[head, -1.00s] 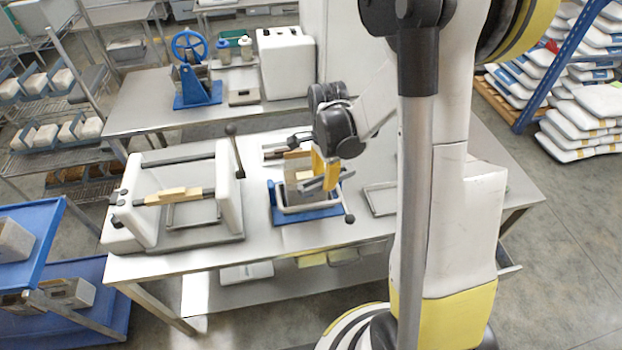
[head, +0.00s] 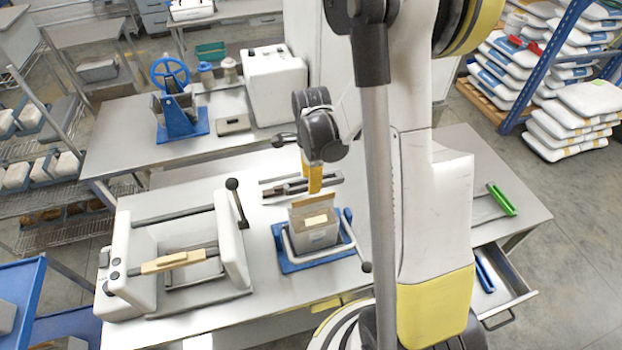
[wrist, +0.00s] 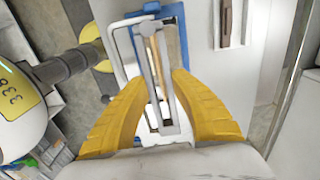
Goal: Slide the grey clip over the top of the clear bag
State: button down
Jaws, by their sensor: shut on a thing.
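My gripper (head: 314,188) points down just above and behind the bag top in the head view. In the wrist view its yellow fingers (wrist: 164,76) are shut on the grey clip (wrist: 172,100), two long parallel bars. A tan strip shows between the bars.
A flat tray holds a brown tool (wrist: 227,20). A drawer (head: 500,290) is open at the right.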

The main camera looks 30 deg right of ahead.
aim_at(311, 199)
notch_tip(311, 199, down, 7)
jog(key=b, duration=0.5)
jog(key=shift+w+f+b, duration=0.1)
jog(key=shift+f+b, duration=0.1)
jog(key=shift+b, duration=0.2)
dwell(0.4)
jog(key=c, duration=0.5)
grip_release()
jog(key=shift+r, duration=0.1)
jog(key=shift+r+p, duration=1.9)
jog(key=shift+r, duration=1.6)
